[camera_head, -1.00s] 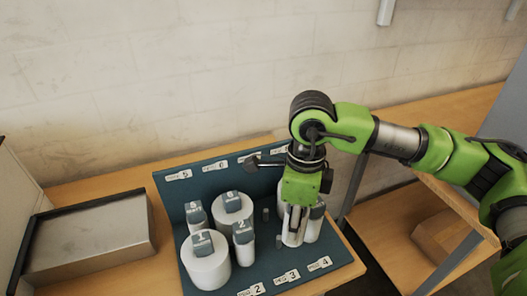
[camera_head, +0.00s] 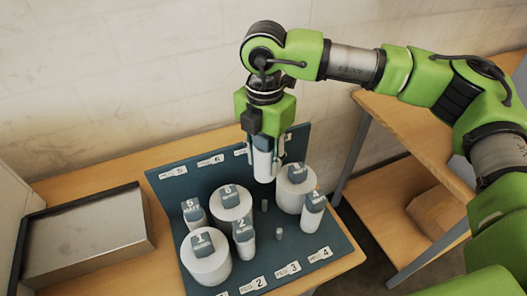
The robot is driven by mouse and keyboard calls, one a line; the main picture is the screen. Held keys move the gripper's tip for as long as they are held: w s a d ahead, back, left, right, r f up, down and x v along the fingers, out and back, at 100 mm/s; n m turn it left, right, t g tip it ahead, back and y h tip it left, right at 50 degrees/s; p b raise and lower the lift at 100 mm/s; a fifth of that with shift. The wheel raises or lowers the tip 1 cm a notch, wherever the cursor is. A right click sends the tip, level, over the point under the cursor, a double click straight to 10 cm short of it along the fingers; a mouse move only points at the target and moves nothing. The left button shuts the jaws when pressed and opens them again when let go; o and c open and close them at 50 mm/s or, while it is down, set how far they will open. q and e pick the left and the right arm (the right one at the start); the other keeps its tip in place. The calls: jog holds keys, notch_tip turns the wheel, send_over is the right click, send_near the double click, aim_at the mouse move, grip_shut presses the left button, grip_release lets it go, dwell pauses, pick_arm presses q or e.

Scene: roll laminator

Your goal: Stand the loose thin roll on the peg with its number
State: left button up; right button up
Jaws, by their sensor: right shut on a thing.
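My right gripper (camera_head: 264,170) points down, shut on a thin white roll (camera_head: 263,166). The roll hangs upright above the back part of the dark pegboard (camera_head: 330,262), clear of the pegs. I cannot read a number on it. Two bare pegs show: a back peg (camera_head: 264,205) near the held roll and a front peg (camera_head: 279,233) in line with the label "3" (camera_head: 288,271). The back labels "5" (camera_head: 173,171) and "6" (camera_head: 211,161) are readable; those farther right are partly hidden by the gripper. My left gripper is out of view.
Thick rolls (camera_head: 205,264) (camera_head: 231,205) (camera_head: 296,187) and thin rolls (camera_head: 194,216) (camera_head: 243,240) (camera_head: 313,214) with numbered grey tops stand close around the bare pegs. A grey metal tray (camera_head: 88,240) lies at left. The wall is behind.

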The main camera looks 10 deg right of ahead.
jog(key=f, duration=0.1)
jog(key=b, duration=0.4)
send_over(265, 202)
notch_tip(265, 202, down, 9)
jog(key=shift+w+f, duration=0.1)
jog(key=shift+f+b, duration=1.05)
jog(key=shift+f, duration=0.05)
jog(key=shift+b, duration=0.4)
jog(key=shift+f, duration=0.25)
jog(key=shift+f+b, duration=1.3)
jog(key=shift+b, duration=0.45)
jog(key=o, duration=1.2)
